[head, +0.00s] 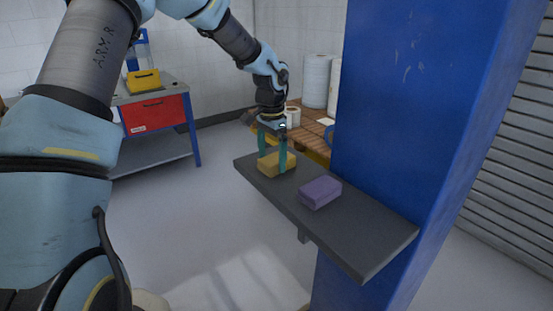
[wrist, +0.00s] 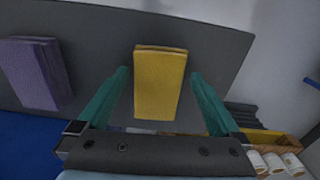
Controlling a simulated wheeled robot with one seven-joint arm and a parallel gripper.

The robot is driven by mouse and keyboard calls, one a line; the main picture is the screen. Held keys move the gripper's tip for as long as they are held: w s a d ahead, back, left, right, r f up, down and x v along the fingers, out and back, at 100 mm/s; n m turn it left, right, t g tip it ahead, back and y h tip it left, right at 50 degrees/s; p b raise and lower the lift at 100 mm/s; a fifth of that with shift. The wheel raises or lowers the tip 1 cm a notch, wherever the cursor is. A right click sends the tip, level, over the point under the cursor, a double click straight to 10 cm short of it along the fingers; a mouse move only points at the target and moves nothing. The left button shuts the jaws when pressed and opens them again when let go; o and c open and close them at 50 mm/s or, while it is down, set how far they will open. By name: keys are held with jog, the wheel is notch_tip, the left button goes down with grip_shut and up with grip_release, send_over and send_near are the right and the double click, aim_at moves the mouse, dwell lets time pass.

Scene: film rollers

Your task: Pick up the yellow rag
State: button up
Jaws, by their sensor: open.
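The yellow rag (head: 277,164) is a folded block lying on a dark grey shelf (head: 345,225), near the shelf's far left end. My gripper (head: 272,155) points down over it, with its teal fingers open on either side of the rag. In the wrist view the yellow rag (wrist: 160,84) lies between the two spread fingers of my gripper (wrist: 163,88), with a gap on each side. The fingers do not appear to touch it.
A purple folded rag (head: 320,192) lies on the shelf beside the yellow one. A blue column (head: 420,110) stands close along the shelf's right side. A workbench with a red drawer (head: 155,113) and white rolls (head: 316,80) are farther back.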

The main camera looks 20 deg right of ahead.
aim_at(272, 159)
jog(key=shift+f, duration=0.15)
jog(key=c, duration=1.2)
notch_tip(272, 159, up, 10)
jog(key=b, duration=0.3)
